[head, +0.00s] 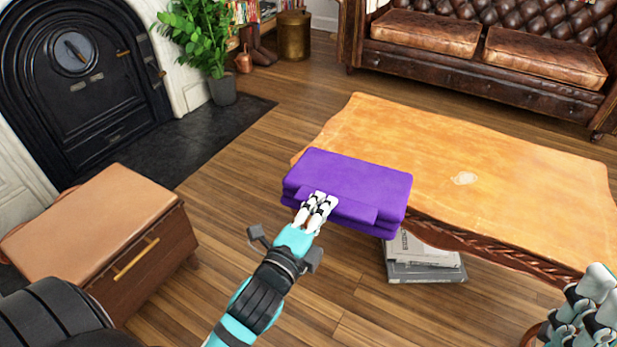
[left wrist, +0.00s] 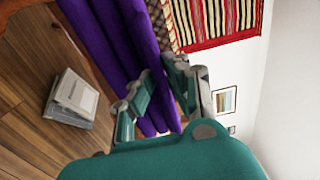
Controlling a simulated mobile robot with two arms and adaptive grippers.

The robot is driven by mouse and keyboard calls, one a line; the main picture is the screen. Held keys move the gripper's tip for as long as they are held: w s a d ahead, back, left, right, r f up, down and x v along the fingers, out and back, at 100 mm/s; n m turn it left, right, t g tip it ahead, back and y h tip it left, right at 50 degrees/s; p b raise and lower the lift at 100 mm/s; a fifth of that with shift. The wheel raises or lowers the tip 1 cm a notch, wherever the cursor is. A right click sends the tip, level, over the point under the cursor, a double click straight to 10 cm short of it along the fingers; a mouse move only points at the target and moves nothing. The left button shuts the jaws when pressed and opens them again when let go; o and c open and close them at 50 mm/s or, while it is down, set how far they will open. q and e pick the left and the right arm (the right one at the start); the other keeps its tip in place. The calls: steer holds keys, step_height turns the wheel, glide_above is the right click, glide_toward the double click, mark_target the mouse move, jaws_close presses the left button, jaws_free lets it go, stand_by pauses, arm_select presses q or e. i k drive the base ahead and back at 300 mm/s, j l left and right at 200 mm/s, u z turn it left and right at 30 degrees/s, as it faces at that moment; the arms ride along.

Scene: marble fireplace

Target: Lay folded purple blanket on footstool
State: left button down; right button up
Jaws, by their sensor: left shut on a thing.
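The folded purple blanket (head: 346,187) is in the air in the middle of the head view, in front of the coffee table's near left edge. My left gripper (head: 318,208) is shut on its near edge. In the left wrist view the blanket (left wrist: 112,50) runs behind my left fingers (left wrist: 160,95). The footstool (head: 90,215), apparently the brown box with a tan leather top and a gold handle, stands at the left. Its top is bare, and the blanket is apart from it, to its right. My right gripper (head: 592,305) is at the lower right, partly cut off; its opening is unclear.
The wooden coffee table (head: 480,165) fills the right side. Grey and white books (head: 425,262) lie below its near edge, also seen in the left wrist view (left wrist: 72,98). A leather sofa (head: 480,50), a potted plant (head: 222,88) and a black fireplace (head: 80,80) stand behind. Wood floor between footstool and table is clear.

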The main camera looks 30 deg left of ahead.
mark_target(90, 222)
steer(key=i+j+u, duration=0.1)
steer(key=i+j, duration=0.3)
steer(key=i+j+u, duration=0.1)
steer(key=i+j, duration=0.25)
steer(key=i, duration=0.15)
steer(key=u, duration=2.2)
